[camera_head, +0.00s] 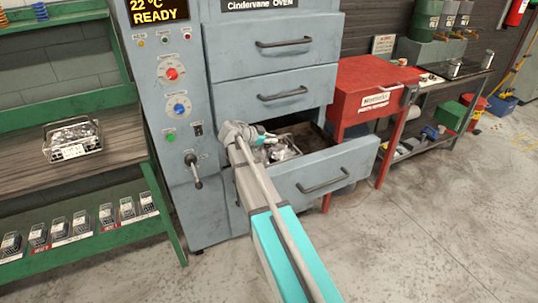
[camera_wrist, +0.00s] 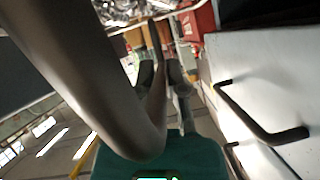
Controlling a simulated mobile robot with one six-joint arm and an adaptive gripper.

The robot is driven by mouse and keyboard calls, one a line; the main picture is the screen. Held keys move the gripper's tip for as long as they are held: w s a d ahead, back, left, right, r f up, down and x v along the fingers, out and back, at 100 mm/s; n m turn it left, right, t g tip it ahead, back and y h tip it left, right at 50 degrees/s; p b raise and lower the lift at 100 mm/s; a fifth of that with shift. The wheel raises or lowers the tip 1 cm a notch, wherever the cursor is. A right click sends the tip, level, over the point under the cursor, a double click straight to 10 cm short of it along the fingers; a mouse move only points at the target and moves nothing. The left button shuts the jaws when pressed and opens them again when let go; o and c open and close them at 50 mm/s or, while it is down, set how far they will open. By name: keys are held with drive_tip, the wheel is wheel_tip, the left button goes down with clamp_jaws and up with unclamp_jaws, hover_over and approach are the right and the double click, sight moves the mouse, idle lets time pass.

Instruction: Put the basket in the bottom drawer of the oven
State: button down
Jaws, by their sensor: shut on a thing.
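The grey oven (camera_head: 240,70) stands in the middle of the head view, with its bottom drawer (camera_head: 345,165) pulled open and the two drawers above it shut. A wire basket (camera_head: 284,152) of shiny metal parts is inside the open drawer, partly hidden by my arm. My gripper (camera_head: 266,139) reaches over the drawer and is shut on the basket's edge. In the wrist view, the basket (camera_wrist: 128,12) shows at the top, beyond the gripper fingers (camera_wrist: 161,72). Whether the basket rests on the drawer floor cannot be told.
A second wire basket (camera_head: 72,140) sits on the wooden bench at left, above a shelf of small bins. A red cabinet (camera_head: 372,90) stands close to the drawer's right. The drawer's front and handle (camera_head: 322,182) stick out beside my arm.

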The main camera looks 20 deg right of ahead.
sight(280, 149)
drive_tip(key=shift+f+b, duration=0.3)
drive_tip(key=shift+f, duration=0.15)
drive_tip(key=shift+f+b, duration=1.85)
drive_tip(key=shift+f, duration=0.05)
drive_tip(key=c, duration=0.7)
unclamp_jaws()
drive_tip(key=shift+r, duration=0.1)
